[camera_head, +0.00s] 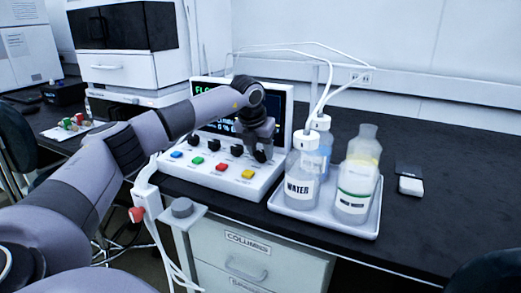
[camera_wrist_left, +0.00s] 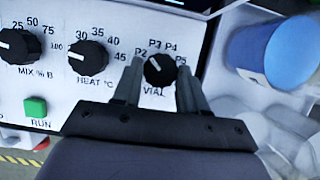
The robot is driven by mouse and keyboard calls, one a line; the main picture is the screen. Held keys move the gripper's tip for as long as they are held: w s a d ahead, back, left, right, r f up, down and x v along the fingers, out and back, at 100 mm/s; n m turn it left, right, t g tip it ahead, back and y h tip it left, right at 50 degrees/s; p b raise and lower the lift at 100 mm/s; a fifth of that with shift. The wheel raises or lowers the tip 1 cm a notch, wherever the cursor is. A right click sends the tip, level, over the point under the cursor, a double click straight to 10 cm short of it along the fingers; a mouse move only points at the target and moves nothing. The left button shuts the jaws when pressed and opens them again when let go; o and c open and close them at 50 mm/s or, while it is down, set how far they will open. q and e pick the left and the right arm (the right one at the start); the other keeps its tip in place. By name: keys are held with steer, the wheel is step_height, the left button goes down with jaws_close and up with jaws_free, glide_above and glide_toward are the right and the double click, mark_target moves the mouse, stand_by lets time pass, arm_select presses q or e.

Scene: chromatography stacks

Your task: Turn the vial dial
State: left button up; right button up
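The vial dial (camera_wrist_left: 159,70) is a black round knob on the white control panel (camera_wrist_left: 60,75), with labels P2 to P5 visible around it. Its white mark points up and left, toward about P2. My left gripper (camera_wrist_left: 160,75) is at the dial, one finger on each side. The fingers stand apart with what look like narrow gaps to the knob; firm contact cannot be seen. The left finger hides part of the scale. In the head view my left gripper (camera_head: 258,140) reaches down to the right end of the panel's knob row and hides the dial. My right gripper is not in view.
Left of the dial are the heat knob (camera_wrist_left: 88,57), the mix knob (camera_wrist_left: 18,46) and a green run button (camera_wrist_left: 35,107). Right of the panel, a white tray (camera_head: 325,228) holds several bottles, including a water bottle (camera_head: 300,178). White tubes rise from the bottles.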

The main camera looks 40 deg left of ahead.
arm_select(q)
steer(key=c, duration=0.5)
steer(key=shift+o, duration=0.2)
steer(key=shift+r, duration=0.1)
